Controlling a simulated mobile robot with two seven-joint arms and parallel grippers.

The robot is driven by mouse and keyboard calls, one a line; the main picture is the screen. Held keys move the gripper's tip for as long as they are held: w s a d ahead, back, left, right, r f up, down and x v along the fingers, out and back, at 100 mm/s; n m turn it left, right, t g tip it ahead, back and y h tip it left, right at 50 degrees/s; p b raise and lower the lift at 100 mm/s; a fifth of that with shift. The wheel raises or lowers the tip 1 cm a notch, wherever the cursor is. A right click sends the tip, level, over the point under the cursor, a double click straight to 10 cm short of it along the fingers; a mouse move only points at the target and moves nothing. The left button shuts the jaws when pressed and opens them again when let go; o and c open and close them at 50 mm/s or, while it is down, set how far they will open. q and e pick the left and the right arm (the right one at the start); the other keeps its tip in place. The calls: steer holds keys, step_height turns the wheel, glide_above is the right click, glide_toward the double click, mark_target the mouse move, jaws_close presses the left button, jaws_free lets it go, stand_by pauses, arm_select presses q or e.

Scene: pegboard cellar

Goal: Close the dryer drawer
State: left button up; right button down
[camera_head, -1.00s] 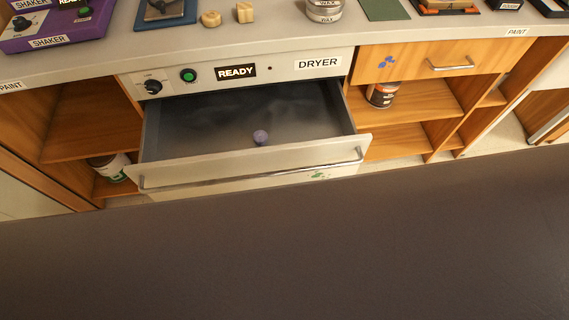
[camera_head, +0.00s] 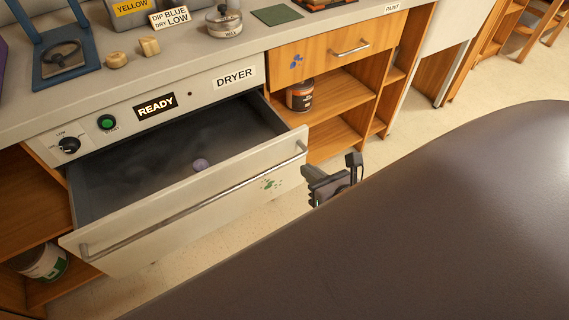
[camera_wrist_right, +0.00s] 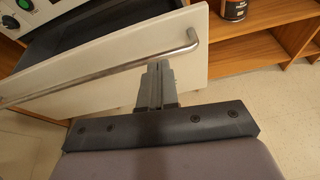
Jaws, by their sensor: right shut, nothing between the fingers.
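The dryer drawer (camera_head: 215,188) is pulled out below the dryer panel (camera_head: 150,110) in the head view. It has a pale front, a long metal bar handle (camera_head: 190,208) and a dark inside. My right gripper (camera_head: 332,178) is just in front of the drawer's right end. In the right wrist view, the gripper (camera_wrist_right: 158,68) is shut and empty, its tips close to the handle (camera_wrist_right: 120,68) near its right end. I cannot tell whether they touch. My left gripper is not in view.
Open wooden shelves flank the dryer, with a can (camera_head: 300,96) on the right and another can (camera_head: 42,262) at lower left. A closed wooden drawer (camera_head: 335,45) is to the right. The counter above holds a lidded tin (camera_head: 223,20). The floor before the drawer is bare.

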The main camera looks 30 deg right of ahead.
mark_target(283, 145)
steer(key=shift+n+t, duration=0.3)
steer(key=shift+n, duration=0.4)
steer(key=x, duration=0.6)
steer(key=b+x, duration=0.1)
steer(key=x, duration=0.3)
steer(key=shift+d+r, duration=0.2)
steer(key=shift+d, duration=0.2)
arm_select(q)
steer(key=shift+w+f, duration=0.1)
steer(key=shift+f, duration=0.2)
